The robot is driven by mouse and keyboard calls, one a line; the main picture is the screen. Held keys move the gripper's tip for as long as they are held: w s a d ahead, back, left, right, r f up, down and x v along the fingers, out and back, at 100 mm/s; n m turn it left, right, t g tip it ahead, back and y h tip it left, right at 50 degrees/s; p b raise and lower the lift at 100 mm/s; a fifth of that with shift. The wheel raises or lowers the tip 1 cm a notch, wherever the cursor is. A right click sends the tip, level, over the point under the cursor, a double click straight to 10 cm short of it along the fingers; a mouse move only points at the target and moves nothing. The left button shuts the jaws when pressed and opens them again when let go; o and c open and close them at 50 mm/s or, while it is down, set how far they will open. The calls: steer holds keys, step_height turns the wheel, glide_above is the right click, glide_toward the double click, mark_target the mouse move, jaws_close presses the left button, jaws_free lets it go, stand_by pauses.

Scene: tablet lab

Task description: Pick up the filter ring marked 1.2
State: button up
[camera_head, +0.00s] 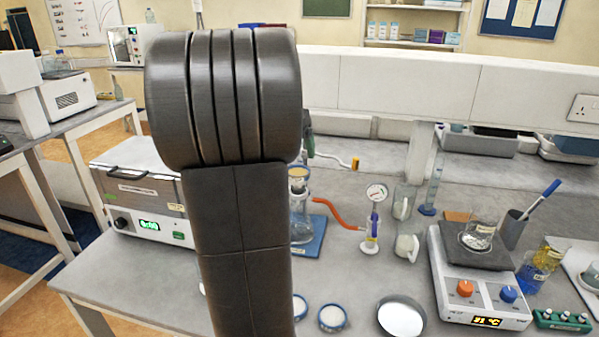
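Two small round pieces with blue rims and white centres lie on the grey bench at the bottom middle: one (332,318) in full view, and another (299,307) partly hidden behind my arm. They look like filter rings, but I cannot read any marking, so I cannot tell which is 1.2. My dark arm stands upright in front of the camera and covers the left middle of the view. My gripper is not visible.
A shallow white dish (402,318) lies right of the rings. Behind stand a glass apparatus on a blue base (313,245), an orange hose (337,214) and a gauge (376,193). A hotplate (455,290) stands right, a heated box (140,190) left. Bare bench (120,275) shows front left.

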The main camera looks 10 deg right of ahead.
mark_target(298, 172)
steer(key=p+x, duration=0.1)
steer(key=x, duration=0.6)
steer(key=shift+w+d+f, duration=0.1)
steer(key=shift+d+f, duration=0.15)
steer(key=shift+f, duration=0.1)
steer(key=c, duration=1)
